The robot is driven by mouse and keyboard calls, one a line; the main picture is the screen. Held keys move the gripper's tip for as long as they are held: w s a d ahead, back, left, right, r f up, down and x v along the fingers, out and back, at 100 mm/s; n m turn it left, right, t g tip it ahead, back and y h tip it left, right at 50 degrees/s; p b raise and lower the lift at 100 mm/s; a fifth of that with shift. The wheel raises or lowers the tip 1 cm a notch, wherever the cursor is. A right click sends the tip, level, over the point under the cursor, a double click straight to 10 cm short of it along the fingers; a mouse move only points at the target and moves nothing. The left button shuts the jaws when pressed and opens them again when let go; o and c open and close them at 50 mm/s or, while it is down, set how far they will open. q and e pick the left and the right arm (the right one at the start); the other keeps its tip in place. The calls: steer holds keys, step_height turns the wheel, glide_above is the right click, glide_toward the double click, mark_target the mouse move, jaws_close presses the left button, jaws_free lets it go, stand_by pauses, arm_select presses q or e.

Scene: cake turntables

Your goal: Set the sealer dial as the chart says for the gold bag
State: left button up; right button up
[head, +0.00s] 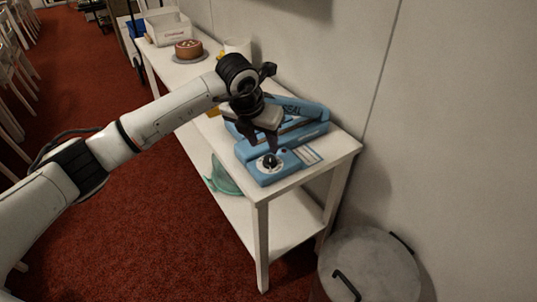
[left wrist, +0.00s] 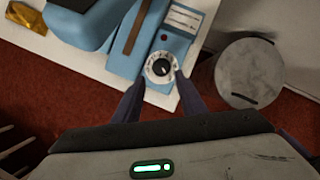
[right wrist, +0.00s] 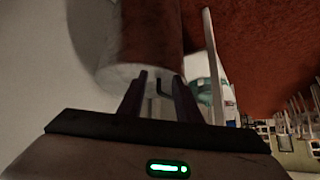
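The blue sealer (head: 262,176) sits on the near end of the white table. Its dial (head: 270,161) has a black knob on a white marked face; the marks are too small to read. It also shows in the left wrist view (left wrist: 158,68). A white chart card (head: 308,155) lies on the sealer beside the dial, its text unreadable. The gold bag (left wrist: 27,15) lies behind the sealer, mostly hidden in the head view. My left gripper (head: 263,145) points down just above the dial, fingers apart on either side of it in its wrist view. My right gripper (right wrist: 159,83) is open and empty.
A grey round bin (head: 370,268) with handles stands on the floor right of the table. A cake (head: 188,49) on a turntable and a white box (head: 168,28) are at the far end. A teal item (head: 224,177) lies on the lower shelf.

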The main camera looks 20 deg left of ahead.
mark_target(269, 158)
arm_select(q)
steer(key=x, duration=0.8)
steer(key=shift+d, duration=0.1)
steer(key=shift+s, duration=0.1)
steer(key=shift+c, duration=0.5)
steer(key=c, duration=0.7)
